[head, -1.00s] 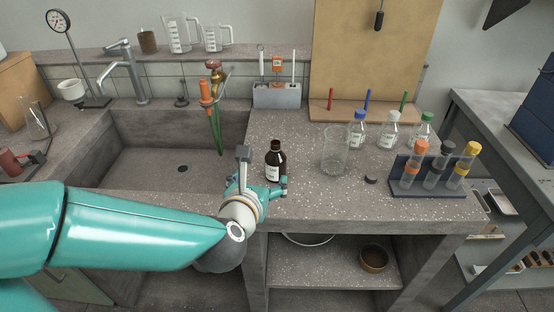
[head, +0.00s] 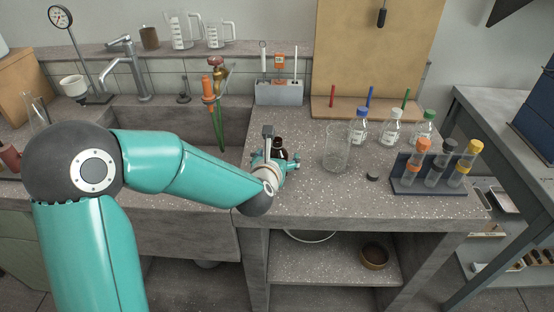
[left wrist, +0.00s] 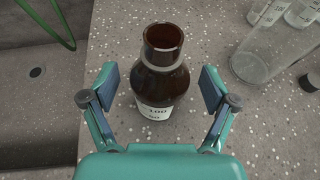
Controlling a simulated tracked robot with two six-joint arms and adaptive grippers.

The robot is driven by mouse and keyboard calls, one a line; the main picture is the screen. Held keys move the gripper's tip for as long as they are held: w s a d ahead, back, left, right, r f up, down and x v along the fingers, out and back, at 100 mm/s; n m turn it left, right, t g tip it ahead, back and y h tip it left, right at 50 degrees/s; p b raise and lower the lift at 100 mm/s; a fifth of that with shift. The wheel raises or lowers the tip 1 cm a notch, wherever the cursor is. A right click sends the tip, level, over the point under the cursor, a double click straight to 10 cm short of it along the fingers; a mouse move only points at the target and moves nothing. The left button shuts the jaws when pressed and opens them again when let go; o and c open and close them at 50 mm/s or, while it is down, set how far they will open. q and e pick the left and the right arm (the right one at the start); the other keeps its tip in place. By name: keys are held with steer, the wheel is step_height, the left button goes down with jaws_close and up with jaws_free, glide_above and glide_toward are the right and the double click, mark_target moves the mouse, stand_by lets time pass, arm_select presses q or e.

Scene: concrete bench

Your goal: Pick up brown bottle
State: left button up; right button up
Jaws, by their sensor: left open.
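The brown bottle (head: 279,146) stands upright on the speckled bench top, right of the sink. In the head view my left gripper and wrist hide most of it. In the left wrist view the brown bottle (left wrist: 162,72) shows its open neck and a white label marked 100. My left gripper (left wrist: 162,90) is open, with one finger on each side of the bottle and a visible gap on both sides. In the head view my left gripper (head: 275,162) is at the bottle's near side. My right gripper is not in view.
A glass beaker (head: 337,150) stands right of the bottle, with a small black cap (head: 372,176) near it. A blue rack (head: 430,187) of capped tubes and several reagent bottles stand farther right. The sink (head: 165,120) lies to the left, with a green hose.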

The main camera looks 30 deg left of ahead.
arm_select(q)
steer(key=shift+w, duration=0.2)
steer(key=c, duration=1.5)
